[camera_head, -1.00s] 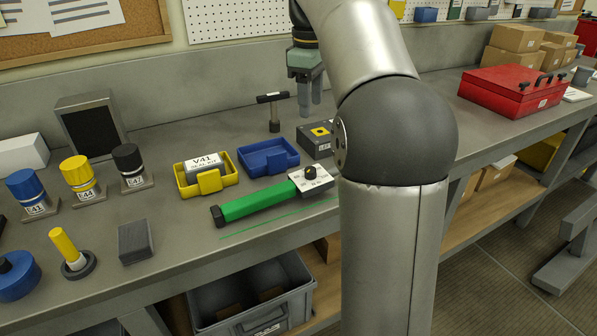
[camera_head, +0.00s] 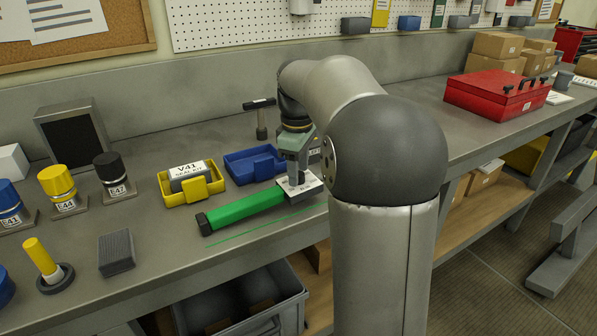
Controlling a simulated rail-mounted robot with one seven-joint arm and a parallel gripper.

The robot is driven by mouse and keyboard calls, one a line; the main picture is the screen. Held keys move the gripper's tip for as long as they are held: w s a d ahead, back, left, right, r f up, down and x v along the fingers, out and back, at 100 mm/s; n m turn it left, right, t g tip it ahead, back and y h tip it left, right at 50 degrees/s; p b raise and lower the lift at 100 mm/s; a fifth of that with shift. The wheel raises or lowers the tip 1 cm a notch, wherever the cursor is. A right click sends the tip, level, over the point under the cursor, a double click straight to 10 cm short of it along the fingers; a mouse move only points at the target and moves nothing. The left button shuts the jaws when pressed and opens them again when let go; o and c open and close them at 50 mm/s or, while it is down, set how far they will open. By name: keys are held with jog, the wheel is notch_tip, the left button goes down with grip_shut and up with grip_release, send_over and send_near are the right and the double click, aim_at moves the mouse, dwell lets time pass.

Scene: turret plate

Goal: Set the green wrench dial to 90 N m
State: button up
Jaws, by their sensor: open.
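The green wrench (camera_head: 245,207) lies on the bench with its black end toward the front left. Its pale dial plate (camera_head: 311,186) is at the right end. My gripper (camera_head: 296,180) points down over the dial plate, and its fingers are at the black dial knob's place. The knob is hidden behind the fingers, and the dial's reading is too small to tell. The gripper is open, and I cannot tell whether the fingers touch the knob.
A yellow tray (camera_head: 204,195) holding the V41 seal kit and an empty-looking blue tray (camera_head: 236,169) stand behind the wrench. A dark box labelled LEFT or similar is mostly hidden behind my gripper. A hammer (camera_head: 261,118) stands farther back. A red toolbox (camera_head: 485,96) is at right.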

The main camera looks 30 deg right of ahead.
jog(key=shift+f, duration=0.3)
jog(key=c, duration=1)
jog(key=shift+m, duration=0.3)
